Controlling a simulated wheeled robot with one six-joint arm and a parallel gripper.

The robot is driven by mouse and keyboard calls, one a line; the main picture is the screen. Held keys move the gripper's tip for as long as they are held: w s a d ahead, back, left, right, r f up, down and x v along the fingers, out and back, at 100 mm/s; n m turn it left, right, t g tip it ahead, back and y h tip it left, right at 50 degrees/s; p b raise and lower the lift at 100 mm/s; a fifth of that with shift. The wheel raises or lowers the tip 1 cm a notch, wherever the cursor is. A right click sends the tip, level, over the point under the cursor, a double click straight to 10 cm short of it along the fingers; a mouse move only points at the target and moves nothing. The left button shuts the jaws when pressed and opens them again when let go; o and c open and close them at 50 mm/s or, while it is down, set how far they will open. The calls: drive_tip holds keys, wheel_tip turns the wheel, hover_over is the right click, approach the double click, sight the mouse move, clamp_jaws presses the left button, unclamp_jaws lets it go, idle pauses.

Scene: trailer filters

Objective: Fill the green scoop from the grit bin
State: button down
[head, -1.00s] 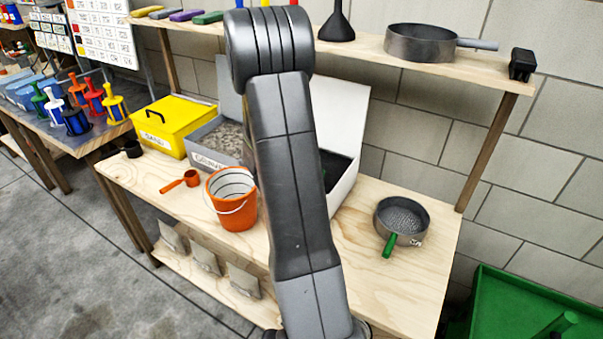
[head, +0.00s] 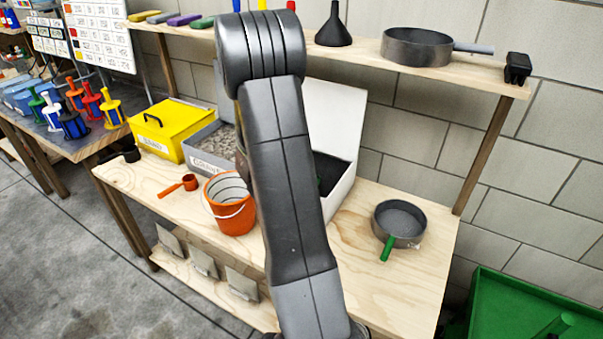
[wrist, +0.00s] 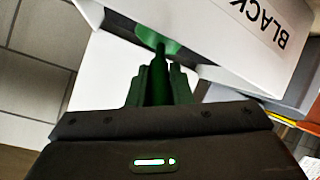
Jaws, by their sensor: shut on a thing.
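My gripper (wrist: 160,82) is shut on the handle of the green scoop (wrist: 158,44) in the wrist view. The scoop points away from me, at a white bin (wrist: 245,62) whose label reads "BLACK", the rest being cut off. I cannot tell whether the scoop's bowl is inside the bin or holds anything. In the head view the white bin (head: 334,115) stands open on the bench, with dark contents partly showing.
A grey bin (head: 207,162) of gravel-like material and a yellow bin (head: 172,118) stand left of the white bin. An orange bucket (head: 232,216) and small orange scoop (head: 189,182) are in front. A grey pan with green handle (head: 387,247) sits right. The bench's front right is clear.

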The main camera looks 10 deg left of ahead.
drive_tip(key=shift+s+a+r+p, duration=0.1)
drive_tip(key=shift+s+r+p, duration=0.1)
drive_tip(key=shift+r+p, duration=1.55)
drive_tip(key=shift+s+a+r+p, duration=0.1)
drive_tip(key=shift+s+r+p, duration=0.05)
drive_tip(key=shift+r+p, duration=1.55)
drive_tip(key=shift+s+a+r+p, duration=0.1)
drive_tip(key=shift+s+r+p, duration=0.1)
drive_tip(key=shift+r+p, duration=1.5)
drive_tip(key=shift+f, duration=0.2)
drive_tip(key=shift+f+t+b, duration=0.15)
drive_tip(key=shift+t+b, duration=0.15)
drive_tip(key=shift+b, duration=0.2)
drive_tip(key=r+t+b, duration=0.1)
drive_tip(key=b, duration=0.3)
drive_tip(key=shift+t+h, duration=0.3)
drive_tip(key=shift+t, duration=0.1)
drive_tip(key=t+b, duration=0.1)
drive_tip(key=b, duration=0.1)
drive_tip(key=r+t+h+b, duration=0.1)
drive_tip(key=b, duration=0.2)
drive_tip(key=shift+r+n+t, duration=0.25)
drive_tip(key=shift+n+t, duration=0.05)
drive_tip(key=shift+r+b, duration=0.35)
drive_tip(key=shift+r, duration=0.05)
drive_tip(key=shift+d, duration=0.1)
